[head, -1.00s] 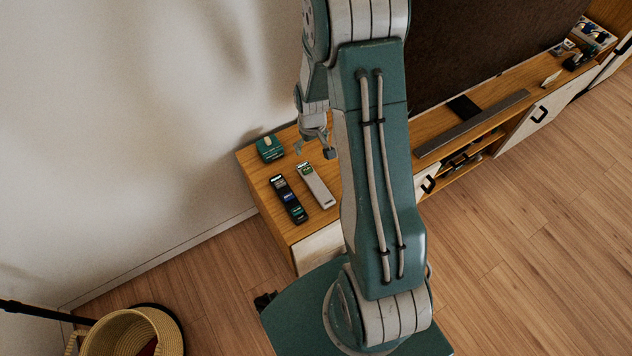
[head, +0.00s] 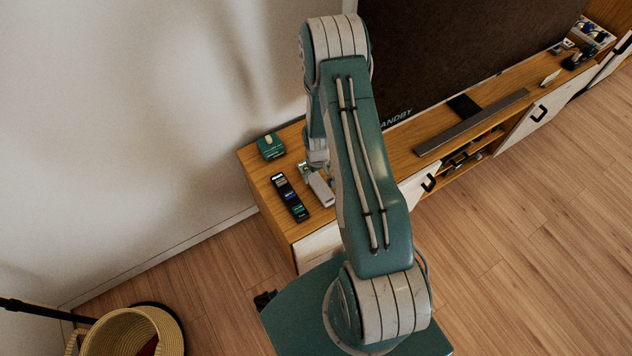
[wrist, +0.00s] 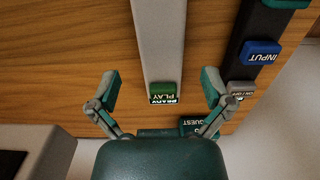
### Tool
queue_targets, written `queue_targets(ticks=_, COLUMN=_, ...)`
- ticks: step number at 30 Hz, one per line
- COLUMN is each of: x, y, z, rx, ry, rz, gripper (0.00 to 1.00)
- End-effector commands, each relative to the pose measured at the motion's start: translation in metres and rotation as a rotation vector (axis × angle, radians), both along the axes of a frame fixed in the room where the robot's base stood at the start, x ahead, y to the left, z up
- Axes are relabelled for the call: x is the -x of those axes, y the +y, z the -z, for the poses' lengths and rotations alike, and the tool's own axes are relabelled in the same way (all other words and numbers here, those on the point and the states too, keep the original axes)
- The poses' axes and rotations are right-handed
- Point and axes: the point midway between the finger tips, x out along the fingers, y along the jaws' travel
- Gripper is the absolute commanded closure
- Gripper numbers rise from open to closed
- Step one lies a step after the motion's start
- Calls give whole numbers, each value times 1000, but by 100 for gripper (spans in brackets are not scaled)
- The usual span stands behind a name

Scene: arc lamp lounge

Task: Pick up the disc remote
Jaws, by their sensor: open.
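The disc remote appears to be the pale grey remote (head: 321,189) with a green PLAY button, lying on the left end of the wooden cabinet. In the wrist view the grey remote (wrist: 159,42) runs up between my fingers, its button end nearest the palm. My gripper (wrist: 161,88) is open, one finger on each side of the remote with a gap on both sides. In the head view my gripper (head: 311,170) is over the remote's far end and hides it. I cannot tell how far above the cabinet the fingertips are.
A black remote (head: 290,197) with coloured buttons lies close beside it; in the wrist view this black remote (wrist: 238,45) is near my right-hand finger. A green box (head: 270,147) stands behind. A large dark screen (head: 470,50) and a grey bar (head: 470,122) are farther right on the cabinet (head: 258,178).

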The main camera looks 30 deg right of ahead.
Motion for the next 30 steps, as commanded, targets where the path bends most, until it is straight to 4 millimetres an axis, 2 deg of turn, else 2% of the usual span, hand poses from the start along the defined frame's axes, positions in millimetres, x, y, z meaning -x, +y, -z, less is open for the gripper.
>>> queue_targets(ticks=3, x=-5, y=2, z=20, rx=-1, ry=2, rz=-1, gripper=0)
queue_targets(ticks=7, x=-4, y=2, z=35, rx=0, ry=2, rz=0, gripper=0)
queue_targets(ticks=16, x=-5, y=2, z=39, rx=0, ry=0, rz=0, gripper=0)
queue_targets(ticks=17, x=-5, y=2, z=39, rx=0, ry=0, rz=0, gripper=9)
queue_targets(ticks=18, x=-5, y=2, z=39, rx=0, ry=0, rz=0, gripper=27)
queue_targets(ticks=20, x=-5, y=2, z=39, rx=0, ry=0, rz=0, gripper=53)
queue_targets(ticks=21, x=-5, y=2, z=39, rx=0, ry=0, rz=0, gripper=71)
queue_targets(ticks=22, x=-5, y=2, z=39, rx=0, ry=0, rz=0, gripper=85)
queue_targets(ticks=30, x=-5, y=2, z=39, rx=0, ry=1, rz=0, gripper=86)
